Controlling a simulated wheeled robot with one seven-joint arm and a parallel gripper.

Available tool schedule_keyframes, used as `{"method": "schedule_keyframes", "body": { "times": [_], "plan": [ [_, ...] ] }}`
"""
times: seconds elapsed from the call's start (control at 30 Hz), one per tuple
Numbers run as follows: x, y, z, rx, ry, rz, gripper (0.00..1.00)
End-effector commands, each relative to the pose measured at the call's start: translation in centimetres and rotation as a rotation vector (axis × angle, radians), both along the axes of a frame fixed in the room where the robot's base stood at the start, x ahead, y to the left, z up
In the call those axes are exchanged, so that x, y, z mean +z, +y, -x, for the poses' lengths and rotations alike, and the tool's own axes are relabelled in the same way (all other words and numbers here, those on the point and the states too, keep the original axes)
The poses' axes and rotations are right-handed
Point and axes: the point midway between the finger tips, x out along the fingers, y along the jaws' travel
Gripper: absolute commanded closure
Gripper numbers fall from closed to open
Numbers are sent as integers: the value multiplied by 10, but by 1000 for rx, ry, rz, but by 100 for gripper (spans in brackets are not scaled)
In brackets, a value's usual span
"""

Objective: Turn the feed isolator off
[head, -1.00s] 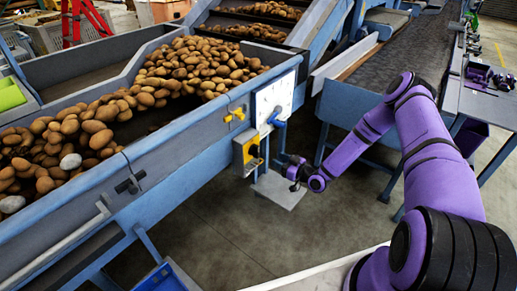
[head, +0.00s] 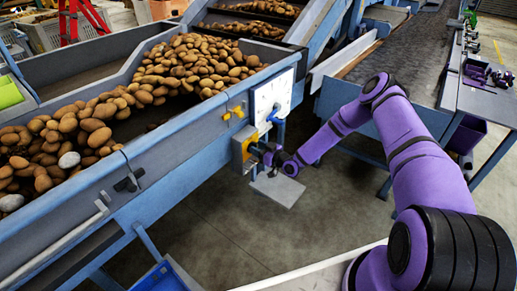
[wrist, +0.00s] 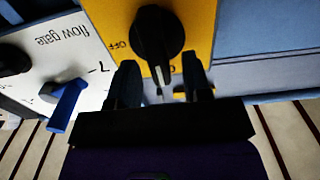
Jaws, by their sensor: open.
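The feed isolator is a yellow box (head: 241,152) on the side of the blue hopper, and it fills the upper middle of the wrist view (wrist: 205,25). Its black rotary knob (wrist: 157,40) has its bar running roughly up and down in the wrist picture. An upside-down OFF mark is left of the knob; another mark below right is partly hidden. My gripper (wrist: 160,85) is open, with its fingers left and right of the knob bar's lower end. I cannot tell whether they touch it. In the head view my gripper (head: 267,158) is close against the box's right side.
A white flow gate panel (wrist: 50,65) with a blue lever (wrist: 66,103) is beside the isolator, left in the wrist view. The panel also shows above the box in the head view (head: 270,98). A yellow handle (head: 234,113) is on the hopper wall (head: 180,140). Potatoes fill the hopper.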

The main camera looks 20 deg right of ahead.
Motion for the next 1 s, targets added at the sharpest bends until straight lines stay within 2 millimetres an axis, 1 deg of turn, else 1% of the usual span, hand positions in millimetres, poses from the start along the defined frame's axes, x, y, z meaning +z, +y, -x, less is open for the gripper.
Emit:
{"method": "schedule_keyframes", "body": {
  "times": [0.1,0.13,0.17,0.2,0.27,0.3,0.67,0.87,1.0],
  "plan": [
    [0,0,0,0,0,0,55],
    [0,0,0,0,0,0,60],
    [0,0,0,0,0,0,67],
    [0,0,0,0,0,0,76],
    [0,0,0,0,0,0,90],
    [0,0,0,0,0,0,99],
    [0,-1,0,0,21,-28,100],
    [0,-2,-1,-1,81,-113,100],
    [0,-4,-2,-1,147,-204,100]
  ]
}}
